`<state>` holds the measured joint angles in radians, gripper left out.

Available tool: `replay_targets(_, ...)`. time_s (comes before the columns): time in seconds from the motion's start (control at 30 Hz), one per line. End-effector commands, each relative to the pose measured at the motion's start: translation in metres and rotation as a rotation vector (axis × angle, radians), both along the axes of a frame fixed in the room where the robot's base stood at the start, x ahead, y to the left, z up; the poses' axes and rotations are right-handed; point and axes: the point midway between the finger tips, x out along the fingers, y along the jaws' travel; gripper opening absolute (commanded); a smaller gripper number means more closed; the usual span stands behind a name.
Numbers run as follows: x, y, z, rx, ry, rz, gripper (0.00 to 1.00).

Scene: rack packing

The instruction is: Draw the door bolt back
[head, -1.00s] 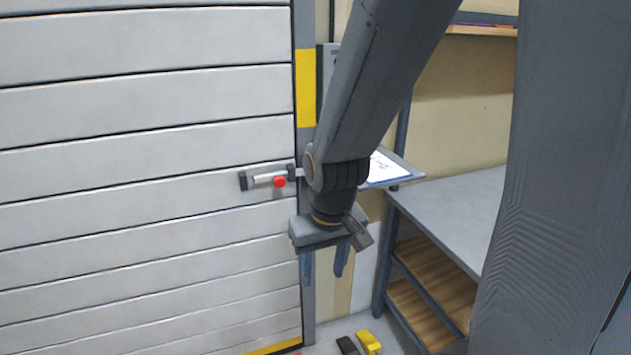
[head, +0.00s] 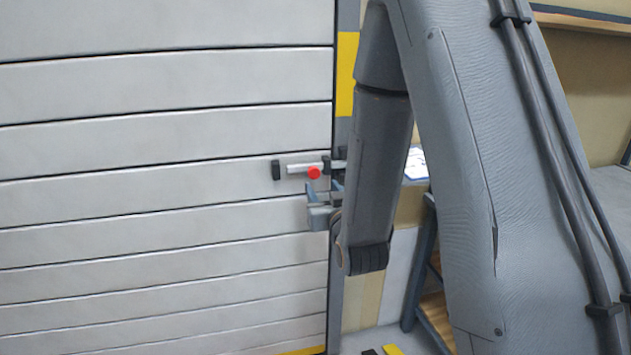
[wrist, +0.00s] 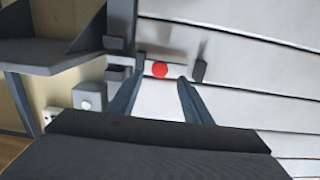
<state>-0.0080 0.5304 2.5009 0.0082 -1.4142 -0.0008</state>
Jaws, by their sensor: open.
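The door bolt (head: 300,169) is a pale bar with a red round knob (head: 314,173), mounted between two dark brackets on the white slatted door (head: 170,190). The bar's right end reaches the door frame. My gripper (head: 324,188) is open and empty, just below and right of the knob in the head view, with its fingers pointing up toward the bolt. In the wrist view the red knob (wrist: 160,69) lies ahead, between the lines of the two spread fingers (wrist: 153,90). The fingertips appear short of it.
A dark shelf (wrist: 45,52) juts out at the left of the wrist view. A grey bench (head: 607,200) stands at the right, partly hidden by my arm. Yellow and black items (head: 392,350) lie on the floor. The door face left of the bolt is clear.

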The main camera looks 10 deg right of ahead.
Motion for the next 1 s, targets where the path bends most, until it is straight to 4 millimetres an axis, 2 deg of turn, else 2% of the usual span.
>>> replay_targets(0.23,0.014,0.000,0.006,0.000,-0.049,0.000,0.45)
replay_targets(0.63,0.070,0.000,0.006,0.000,-0.047,0.000,0.45)
replay_targets(0.8,0.078,0.000,0.005,0.000,-0.047,0.000,0.45)
replay_targets(1.0,0.079,0.000,0.005,0.000,-0.047,0.000,0.45)
